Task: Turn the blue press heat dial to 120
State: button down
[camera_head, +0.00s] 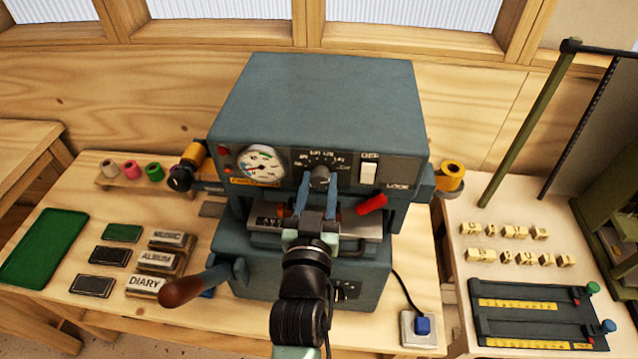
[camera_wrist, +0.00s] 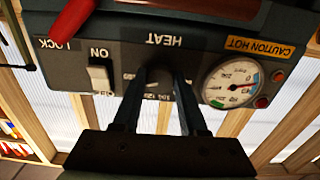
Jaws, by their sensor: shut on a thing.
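The blue press (camera_head: 320,95) stands on the wooden bench, its front panel facing me. Its black heat dial (camera_head: 320,176) sits in the middle of that panel under a printed number scale. My gripper (camera_head: 318,192) reaches up to the panel with one finger on each side of the dial and is shut on it. In the wrist view the panel is upside down; the dial (camera_wrist: 159,83) shows partly between the fingers of my gripper (camera_wrist: 163,80), under the HEAT label (camera_wrist: 164,40). The fingers hide part of the scale, and I cannot read the dial's setting.
Left of the dial are a round gauge (camera_head: 261,165) and a CAUTION HOT label; right are a white switch (camera_head: 369,172) and a red lever (camera_head: 371,204). A wooden-handled lever (camera_head: 188,288) juts out front left. Stamp blocks (camera_head: 170,238) lie left, letter blocks (camera_head: 515,231) right.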

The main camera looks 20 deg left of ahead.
jog(key=n+p, duration=0.2)
jog(key=n, duration=0.3)
jog(key=shift+r+n, duration=0.1)
jog(key=shift+n, duration=0.3)
jog(key=n+p, duration=0.2)
jog(key=n, duration=0.3)
jog(key=shift+n, duration=0.3)
jog(key=shift+d, duration=0.1)
jog(key=shift+c, duration=2.2)
grip_release()
